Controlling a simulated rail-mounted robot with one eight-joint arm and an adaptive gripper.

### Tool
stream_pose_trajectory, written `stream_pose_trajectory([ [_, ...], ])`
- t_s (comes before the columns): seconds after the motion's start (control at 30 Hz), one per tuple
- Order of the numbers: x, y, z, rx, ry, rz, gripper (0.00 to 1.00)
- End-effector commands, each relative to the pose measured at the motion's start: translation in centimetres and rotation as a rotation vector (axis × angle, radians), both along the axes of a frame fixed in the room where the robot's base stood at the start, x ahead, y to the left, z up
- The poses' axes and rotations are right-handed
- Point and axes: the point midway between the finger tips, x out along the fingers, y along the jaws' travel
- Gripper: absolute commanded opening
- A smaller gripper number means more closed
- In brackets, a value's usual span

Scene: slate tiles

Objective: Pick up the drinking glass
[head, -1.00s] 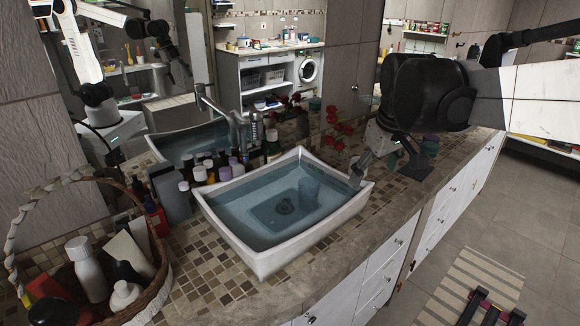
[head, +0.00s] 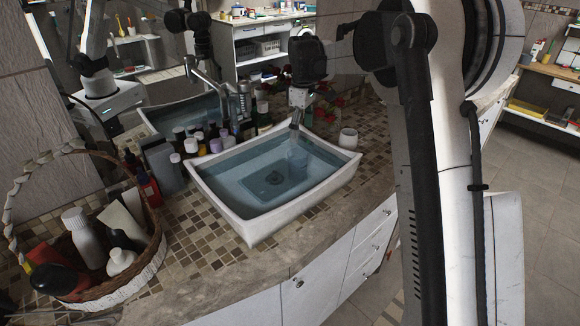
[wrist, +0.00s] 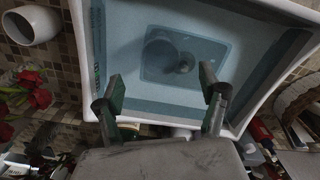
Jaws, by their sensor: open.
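A drinking glass (head: 297,159) with a bluish tint stands in the water of the white square sink (head: 247,226). In the wrist view the glass (wrist: 160,54) shows faintly through the water, near the drain and ahead of the fingers. My gripper (head: 295,121) is over the back right part of the sink, above the glass and apart from it. In the wrist view my gripper (wrist: 158,86) has its two fingers spread wide with nothing between them.
A faucet (head: 215,88) and several bottles (head: 205,140) stand behind the sink. A white cup (head: 348,137) is right of it. A wicker basket (head: 150,268) with bottles is at left. Red flowers (wrist: 37,98) are close to my gripper.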

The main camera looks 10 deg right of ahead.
Motion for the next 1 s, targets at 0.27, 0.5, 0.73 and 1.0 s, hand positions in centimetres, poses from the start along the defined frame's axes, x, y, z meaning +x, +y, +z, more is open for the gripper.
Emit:
stream_pose_trajectory([
  [0.27, 0.4, 0.0, -2.9, 0.001, 0.007, 0.01, 0.73],
  [0.5, 0.4, 0.0, -7.1, 0.0, 0.006, 0.009, 0.73],
  [0.73, 0.4, 0.1, -8.9, 0.0, 0.006, 0.009, 0.73],
  [1.0, 0.8, 0.5, -10.9, 0.0, 0.006, 0.009, 0.73],
])
